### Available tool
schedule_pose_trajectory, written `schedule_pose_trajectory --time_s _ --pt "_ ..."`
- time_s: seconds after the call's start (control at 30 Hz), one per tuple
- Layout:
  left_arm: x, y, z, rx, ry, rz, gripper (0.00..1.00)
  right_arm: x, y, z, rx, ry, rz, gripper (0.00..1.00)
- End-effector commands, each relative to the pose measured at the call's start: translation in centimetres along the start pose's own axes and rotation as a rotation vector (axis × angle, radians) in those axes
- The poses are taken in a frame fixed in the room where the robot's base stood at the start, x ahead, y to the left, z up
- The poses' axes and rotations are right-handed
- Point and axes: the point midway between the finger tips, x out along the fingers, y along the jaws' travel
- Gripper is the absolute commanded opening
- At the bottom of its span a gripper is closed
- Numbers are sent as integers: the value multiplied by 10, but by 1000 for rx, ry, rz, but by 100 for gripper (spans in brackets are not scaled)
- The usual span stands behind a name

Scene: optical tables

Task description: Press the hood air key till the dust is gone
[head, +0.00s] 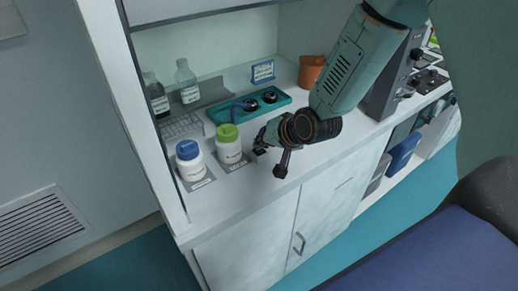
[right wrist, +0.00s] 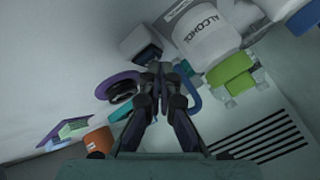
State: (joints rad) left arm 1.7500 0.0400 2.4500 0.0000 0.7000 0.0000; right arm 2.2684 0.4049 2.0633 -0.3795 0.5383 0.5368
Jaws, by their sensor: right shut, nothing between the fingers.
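My right gripper (head: 270,160) is shut and empty, above the front of the white bench, right of the green-capped bottle. In the right wrist view its fingers (right wrist: 158,76) meet near a pale block with a dark face (right wrist: 142,42); I cannot tell whether they touch it or whether it is the air key. A teal tray (head: 219,118) behind the gripper holds dark round mounts (head: 269,97) and a blue curved item (head: 237,108). I cannot make out dust on them. My left gripper is not in view.
A green-capped bottle (head: 228,147) and a blue-capped bottle (head: 190,164) stand left of the gripper. Clear bottles (head: 187,84) stand behind a slotted grille (head: 181,127). An orange pot (head: 310,71) and a blue sign (head: 263,72) are at the back. The hood's white post (head: 131,118) borders the left.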

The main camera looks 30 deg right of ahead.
Motion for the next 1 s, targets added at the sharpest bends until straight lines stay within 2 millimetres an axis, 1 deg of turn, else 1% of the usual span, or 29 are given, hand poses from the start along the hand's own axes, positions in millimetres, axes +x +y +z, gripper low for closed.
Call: schedule_pose_trajectory --time_s 0.6,1.0 --pt "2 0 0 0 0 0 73 2 2 2 0 -2 1 0" --pt "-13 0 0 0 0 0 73 -10 -7 -7 0 -1 1 0"
